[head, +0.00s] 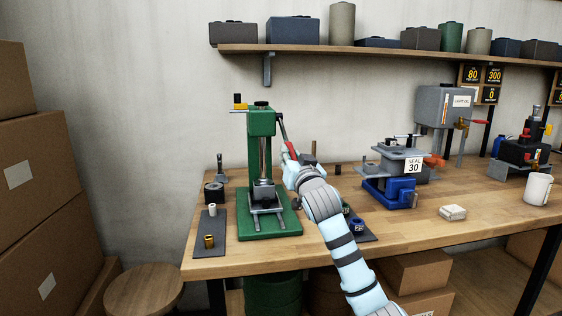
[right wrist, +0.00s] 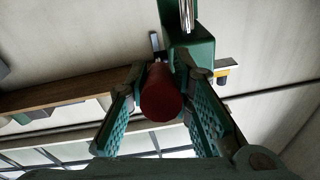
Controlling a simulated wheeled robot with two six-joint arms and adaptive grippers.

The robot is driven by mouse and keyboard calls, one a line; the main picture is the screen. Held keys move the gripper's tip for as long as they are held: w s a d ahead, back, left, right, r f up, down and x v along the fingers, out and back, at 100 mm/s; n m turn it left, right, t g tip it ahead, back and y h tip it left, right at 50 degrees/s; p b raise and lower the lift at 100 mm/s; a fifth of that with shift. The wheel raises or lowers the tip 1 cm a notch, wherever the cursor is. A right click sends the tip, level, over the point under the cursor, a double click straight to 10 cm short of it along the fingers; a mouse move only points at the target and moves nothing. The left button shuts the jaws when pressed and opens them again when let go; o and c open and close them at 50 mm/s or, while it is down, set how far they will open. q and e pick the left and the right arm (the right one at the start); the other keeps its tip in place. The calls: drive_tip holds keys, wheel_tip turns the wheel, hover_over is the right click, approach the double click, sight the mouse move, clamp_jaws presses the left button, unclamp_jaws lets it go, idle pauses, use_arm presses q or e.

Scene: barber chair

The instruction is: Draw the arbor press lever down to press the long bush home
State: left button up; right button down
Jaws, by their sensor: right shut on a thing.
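The green arbor press (head: 262,125) stands on the wooden bench, left of centre. Its lever (head: 283,127) slopes down on the press's right side, with a red grip. My right gripper (head: 291,158) is at the lever's lower end. In the right wrist view the red grip (right wrist: 162,94) lies between the two green pads, and the jaws are shut on it. The bright ram (head: 265,158) comes down above a dark grey block (head: 263,190) on the press base. I cannot make out the long bush under the ram. My left gripper is not in view.
A dark mat (head: 211,225) left of the press holds a white bush (head: 212,209) and a brass bush (head: 209,241). A blue vise-like fixture (head: 388,190) stands to the right. A shelf (head: 380,49) runs above. The bench front right of my arm is mostly clear.

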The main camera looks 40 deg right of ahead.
drive_tip(key=shift+r, duration=0.2)
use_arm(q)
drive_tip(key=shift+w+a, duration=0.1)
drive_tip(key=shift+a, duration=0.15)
use_arm(e)
drive_tip(key=c, duration=1.6)
unclamp_jaws()
drive_tip(key=shift+d, duration=0.1)
drive_tip(key=shift+c, duration=0.2)
drive_tip(key=shift+o, duration=1.1)
drive_tip(key=shift+w+f, duration=0.25)
drive_tip(key=shift+w+d+f, duration=0.15)
drive_tip(key=shift+w, duration=0.05)
drive_tip(key=shift+s+a, duration=0.2)
drive_tip(key=shift+s, duration=0.25)
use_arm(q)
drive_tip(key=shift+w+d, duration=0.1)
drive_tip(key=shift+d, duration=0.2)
use_arm(e)
drive_tip(key=v, duration=1.1)
drive_tip(key=shift+f, duration=0.15)
